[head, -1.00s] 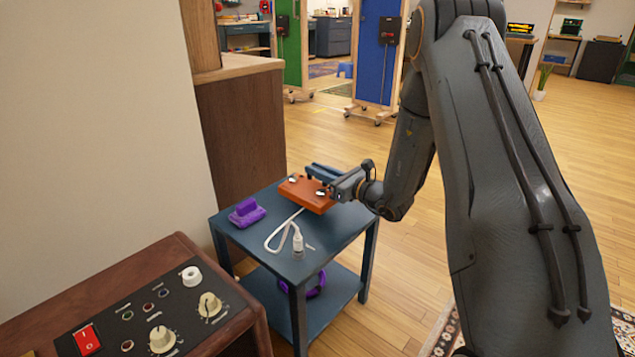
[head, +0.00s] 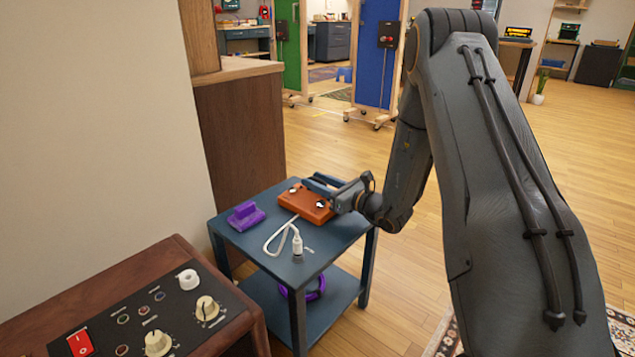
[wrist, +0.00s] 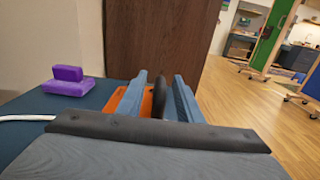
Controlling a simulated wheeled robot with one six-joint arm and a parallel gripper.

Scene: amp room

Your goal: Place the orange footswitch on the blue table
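The orange footswitch (head: 303,203) lies on the top of the blue table (head: 262,247), near its back edge. It looks flat, and a white cable runs from it. My gripper (head: 330,185) is at the right rear of the footswitch, low over the tabletop. In the wrist view, the two blue-grey fingers of my gripper (wrist: 160,92) stand apart. Orange of the footswitch (wrist: 147,106) shows between them and left of the left finger. A dark rounded piece stands between the fingers. Contact between fingers and footswitch cannot be made out.
A purple block (head: 246,215) stands on the table's left side, and a white plug (head: 297,243) is near the front. A purple ring (head: 312,287) lies on the lower shelf. A wooden cabinet (head: 243,135) is behind the table. A control panel (head: 150,320) is at front left.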

